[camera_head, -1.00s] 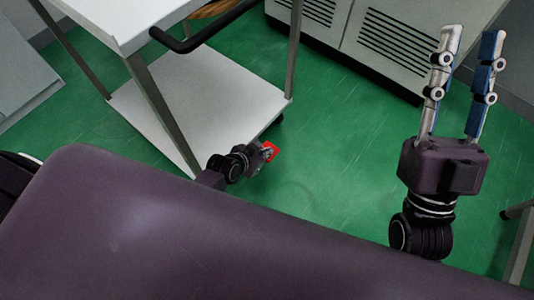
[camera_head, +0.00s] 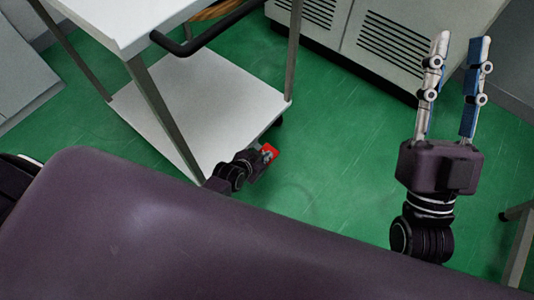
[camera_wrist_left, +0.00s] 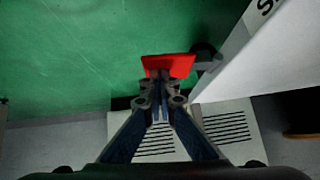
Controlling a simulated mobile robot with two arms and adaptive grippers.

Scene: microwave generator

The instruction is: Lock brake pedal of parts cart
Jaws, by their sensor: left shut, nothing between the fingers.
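The parts cart is white with grey posts, a black handle and a lower shelf (camera_head: 205,110), at the left in the head view. Its red brake pedal (camera_head: 270,151) is beside the lower shelf's near right corner, close to the floor. In the left wrist view the red pedal (camera_wrist_left: 170,65) lies just beyond the fingertips. My left gripper (camera_head: 264,157) is at the pedal; in the left wrist view its fingers (camera_wrist_left: 161,82) are shut together with nothing between them. Their tips overlap the pedal's near edge; I cannot tell whether they touch. My right gripper (camera_head: 455,45) is raised, open and empty.
A grey cabinet with slotted vents (camera_head: 390,45) stands at the back. The green floor (camera_head: 335,145) between the cart and my right arm is clear. A table or stand leg (camera_head: 520,240) is at the far right. The cart's black handle (camera_head: 205,38) juts toward me.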

